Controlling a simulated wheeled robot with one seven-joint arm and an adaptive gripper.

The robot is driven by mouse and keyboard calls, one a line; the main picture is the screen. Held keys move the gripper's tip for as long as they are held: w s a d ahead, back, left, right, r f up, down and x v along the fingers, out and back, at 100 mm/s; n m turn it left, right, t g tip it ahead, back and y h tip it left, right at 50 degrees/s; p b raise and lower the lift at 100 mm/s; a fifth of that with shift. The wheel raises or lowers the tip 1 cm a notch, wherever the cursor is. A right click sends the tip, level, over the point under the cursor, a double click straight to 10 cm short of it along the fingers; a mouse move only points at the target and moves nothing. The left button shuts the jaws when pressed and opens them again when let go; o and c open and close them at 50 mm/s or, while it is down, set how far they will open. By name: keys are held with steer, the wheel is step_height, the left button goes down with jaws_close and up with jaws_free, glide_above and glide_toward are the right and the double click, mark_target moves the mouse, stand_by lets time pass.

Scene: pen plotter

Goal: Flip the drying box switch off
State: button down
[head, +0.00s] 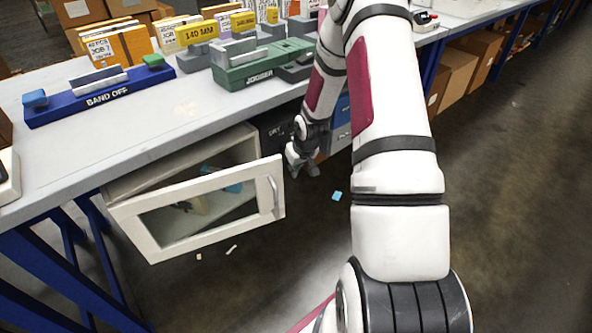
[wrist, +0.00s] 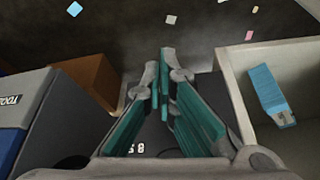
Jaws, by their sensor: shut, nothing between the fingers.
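The drying box (head: 185,165) is a white cabinet under the table, with its windowed door (head: 150,238) hanging open toward the front. A dark panel (head: 275,130) with partly covered white lettering adjoins its right side. My gripper (head: 303,172) is in front of this panel, just right of the door handle (head: 272,196). In the wrist view my gripper (wrist: 165,75) is shut and empty, its green-padded fingers over the dark panel (wrist: 150,139), where white digits show. I cannot make out the switch; my fingers cover part of the panel. The box's pale wall (wrist: 236,95) is right of the fingers.
A blue item (wrist: 268,92) lies inside the box. A grey and blue bin (wrist: 40,115) and a brown carton (wrist: 95,78) stand left of my gripper in the wrist view. The tabletop (head: 120,130) holds a blue "BAND OFF" unit (head: 105,97) and a green jogger (head: 255,68).

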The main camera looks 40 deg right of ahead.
steer(key=shift+w+d+n+y+p, duration=0.4)
steer(key=shift+w+n+p, duration=0.1)
steer(key=shift+n+p, duration=0.55)
steer(key=shift+a, duration=0.85)
steer(key=shift+s, duration=0.1)
